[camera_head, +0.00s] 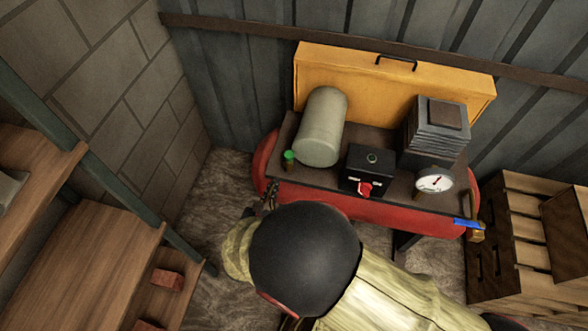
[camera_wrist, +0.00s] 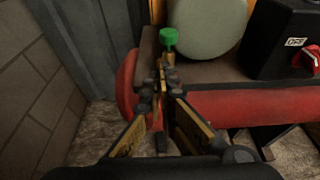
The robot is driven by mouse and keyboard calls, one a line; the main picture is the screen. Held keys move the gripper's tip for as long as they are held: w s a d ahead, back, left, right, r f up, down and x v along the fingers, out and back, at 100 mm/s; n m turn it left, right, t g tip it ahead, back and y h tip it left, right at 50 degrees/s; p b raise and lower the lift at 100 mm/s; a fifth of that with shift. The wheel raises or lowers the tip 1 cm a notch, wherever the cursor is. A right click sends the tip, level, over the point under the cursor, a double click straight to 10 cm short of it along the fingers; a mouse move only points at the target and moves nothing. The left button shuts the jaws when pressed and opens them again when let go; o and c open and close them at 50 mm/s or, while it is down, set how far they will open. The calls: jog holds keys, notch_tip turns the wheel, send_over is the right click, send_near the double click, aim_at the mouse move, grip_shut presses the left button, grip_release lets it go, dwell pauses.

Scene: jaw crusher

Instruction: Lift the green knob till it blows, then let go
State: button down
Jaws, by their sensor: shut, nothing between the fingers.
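The green knob (camera_head: 289,155) stands on the left end of the red compressor (camera_head: 345,199), left of a grey-green cylinder (camera_head: 322,127). In the wrist view the knob (camera_wrist: 169,37) is just beyond my fingertips, a little above them in the picture. My gripper (camera_wrist: 164,72) has its fingertips together and nothing shows between them. In the head view my gripper (camera_head: 269,197) is partly hidden behind my dark wrist and lies just in front of and below the knob.
A black box (camera_head: 369,171) with a red switch and a round gauge (camera_head: 434,181) sit to the right on the compressor. A yellow case (camera_head: 390,80) stands behind. Wooden shelves (camera_head: 88,262) are at left, wooden drawers (camera_head: 517,240) at right.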

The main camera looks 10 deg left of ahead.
aim_at(289, 157)
jog(key=shift+b+x, duration=2.05)
jog(key=shift+x, duration=2.95)
